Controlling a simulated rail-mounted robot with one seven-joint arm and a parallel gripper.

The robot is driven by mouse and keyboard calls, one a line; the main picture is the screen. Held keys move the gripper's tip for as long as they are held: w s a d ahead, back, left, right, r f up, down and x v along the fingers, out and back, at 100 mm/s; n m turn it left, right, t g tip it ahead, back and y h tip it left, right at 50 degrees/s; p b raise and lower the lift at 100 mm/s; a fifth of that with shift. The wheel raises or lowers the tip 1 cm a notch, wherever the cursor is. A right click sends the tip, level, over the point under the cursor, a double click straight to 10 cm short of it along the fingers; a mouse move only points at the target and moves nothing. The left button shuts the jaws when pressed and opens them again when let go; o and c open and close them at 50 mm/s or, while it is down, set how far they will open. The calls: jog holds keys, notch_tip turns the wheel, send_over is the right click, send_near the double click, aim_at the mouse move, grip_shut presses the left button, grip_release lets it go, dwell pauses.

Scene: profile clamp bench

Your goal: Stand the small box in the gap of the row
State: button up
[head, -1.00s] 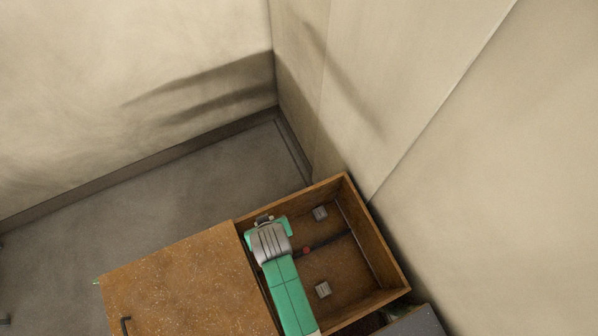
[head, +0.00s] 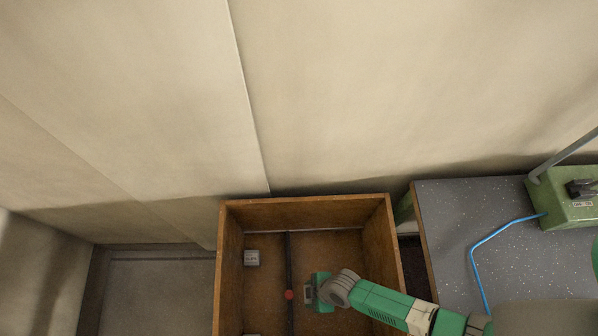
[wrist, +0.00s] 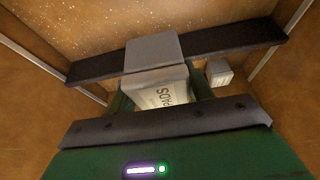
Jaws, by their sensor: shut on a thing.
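In the wrist view my gripper (wrist: 158,98) is shut on a pale box (wrist: 160,92) with "PADS" lettered on one face and a plain grey face beyond it. In the head view my gripper (head: 312,292) is inside a wooden crate (head: 305,201), right of a dark bar; the held box is not clear there. A small grey box (head: 251,257) stands left of the bar, and another (head: 252,334) is cut off by the lower edge. A small pale box (wrist: 218,72) also shows beyond my gripper in the wrist view. I cannot tell which space is the row's gap.
The dark bar (head: 289,255) crosses the crate floor and carries a red knob (head: 289,294). The crate's walls surround my gripper. A speckled grey bench (head: 450,215) at the right holds a green device (head: 565,205) with a blue cable (head: 476,255). A wall stands behind.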

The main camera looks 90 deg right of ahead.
jog(key=shift+w+r, duration=0.1)
jog(key=w+b, duration=0.4)
jog(key=w, duration=1.5)
jog(key=f+b, duration=0.3)
jog(key=f, duration=0.1)
jog(key=a+f+b, duration=0.1)
jog(key=f+b, duration=0.1)
jog(key=shift+w+f+b, duration=0.1)
jog(key=shift+f+b, duration=0.05)
jog(key=shift+b, duration=0.15)
jog(key=shift+w+f+b, duration=0.15)
jog(key=shift+f+b, duration=0.15)
notch_tip(320, 180, down, 5)
jog(key=b, duration=0.5)
jog(key=shift+f, duration=0.1)
jog(key=shift+w+r, duration=0.2)
jog(key=shift+r, duration=0.1)
jog(key=shift+f, duration=0.15)
jog(key=o, duration=1)
